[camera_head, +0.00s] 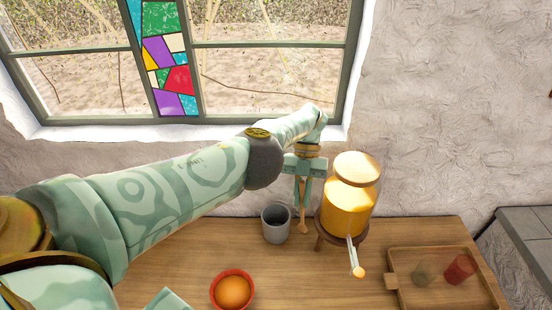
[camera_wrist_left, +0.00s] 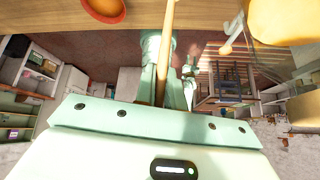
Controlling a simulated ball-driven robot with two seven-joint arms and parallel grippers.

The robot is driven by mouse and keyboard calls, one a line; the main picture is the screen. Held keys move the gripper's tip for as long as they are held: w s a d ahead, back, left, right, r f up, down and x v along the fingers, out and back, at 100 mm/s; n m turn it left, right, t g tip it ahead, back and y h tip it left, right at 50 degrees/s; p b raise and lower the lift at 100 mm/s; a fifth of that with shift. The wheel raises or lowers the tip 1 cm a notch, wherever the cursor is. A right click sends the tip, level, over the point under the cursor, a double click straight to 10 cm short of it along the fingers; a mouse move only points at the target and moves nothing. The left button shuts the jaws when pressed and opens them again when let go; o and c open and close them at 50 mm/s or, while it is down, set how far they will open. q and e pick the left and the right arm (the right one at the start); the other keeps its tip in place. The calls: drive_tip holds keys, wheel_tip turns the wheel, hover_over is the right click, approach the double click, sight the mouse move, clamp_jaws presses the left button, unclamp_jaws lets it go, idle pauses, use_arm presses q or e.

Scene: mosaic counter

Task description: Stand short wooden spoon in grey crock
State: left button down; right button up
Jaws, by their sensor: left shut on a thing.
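The short wooden spoon (camera_head: 304,225) hangs below my left gripper (camera_head: 303,190) in the head view, close to upright with its rounded end down. My left gripper is shut on it. In the left wrist view the spoon (camera_wrist_left: 165,45) shows as a pale wooden shaft. The grey crock (camera_head: 276,224) stands upright on the wooden counter, just left of the spoon. The spoon looks apart from the crock, to the right of its rim.
A drink dispenser (camera_head: 347,205) with amber liquid and a tap stands close right of the spoon. A wooden tray (camera_head: 397,294) with two cups is at the right. A red bowl (camera_head: 216,291) with an orange thing sits in front. The wall and window are behind.

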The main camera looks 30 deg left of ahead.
use_arm(q)
drive_tip(key=w+a+r+n+t+h+p, duration=0.1)
drive_tip(key=w+a+n+t, duration=0.35)
drive_tip(key=n, duration=0.75)
drive_tip(key=w+a+r+n+t+h, duration=0.1)
drive_tip(key=a+n+t, duration=0.6)
drive_tip(key=n, duration=0.4)
wheel_tip(320, 180, down, 15)
drive_tip(key=b, duration=1.1)
drive_tip(key=shift+w+r, duration=0.15)
